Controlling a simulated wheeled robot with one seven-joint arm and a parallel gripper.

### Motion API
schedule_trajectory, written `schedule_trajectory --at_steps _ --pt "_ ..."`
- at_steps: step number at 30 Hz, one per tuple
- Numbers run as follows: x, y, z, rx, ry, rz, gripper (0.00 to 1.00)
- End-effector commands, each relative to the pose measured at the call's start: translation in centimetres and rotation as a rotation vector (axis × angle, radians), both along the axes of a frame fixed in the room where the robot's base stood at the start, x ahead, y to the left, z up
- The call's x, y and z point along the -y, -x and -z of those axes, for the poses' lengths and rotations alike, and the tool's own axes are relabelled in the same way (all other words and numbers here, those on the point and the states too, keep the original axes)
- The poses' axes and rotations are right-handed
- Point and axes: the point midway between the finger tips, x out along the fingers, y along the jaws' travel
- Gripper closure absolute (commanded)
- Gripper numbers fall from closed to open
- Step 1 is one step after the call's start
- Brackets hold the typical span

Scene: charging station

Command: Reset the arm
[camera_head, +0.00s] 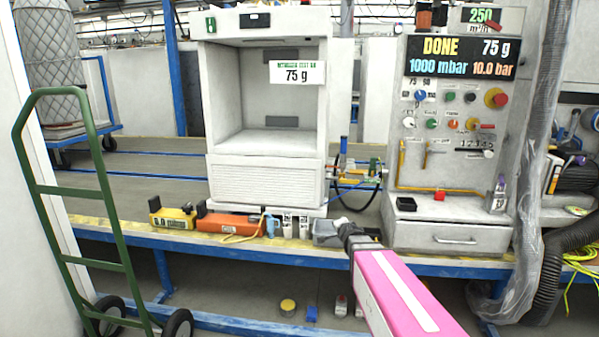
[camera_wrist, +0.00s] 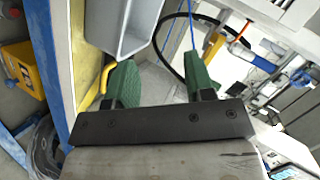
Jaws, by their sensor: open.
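My arm shows in the head view as a pink link with a white stripe, reaching in from the lower right. Its dark end is over the front edge of the bench, near a small grey bin (camera_head: 326,232). In the wrist view my gripper (camera_wrist: 160,80) has two green fingers spread apart, with nothing held between them. The grey bin (camera_wrist: 122,28) is just beyond the left finger, and a black hose (camera_wrist: 168,62) curves beyond the gap. In the head view the fingers cannot be made out.
A white open-front cabinet (camera_head: 212,110) reading 75 g stands on the bench. A control panel (camera_head: 398,150) reading DONE is to its right. Yellow (camera_head: 172,217) and orange (camera_head: 226,223) tools lie along the bench front. A green hand truck (camera_head: 112,232) stands at left. Small items lie on the floor below.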

Motion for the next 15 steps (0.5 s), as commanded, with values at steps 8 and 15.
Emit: schedule_trajectory --at_steps 8,15 --pt "-0.6 10.2 6.9 -0.429 0.375 -0.378 0.51" --pt "1.1 20.2 10.3 -0.792 0.609 -0.724 0.51"
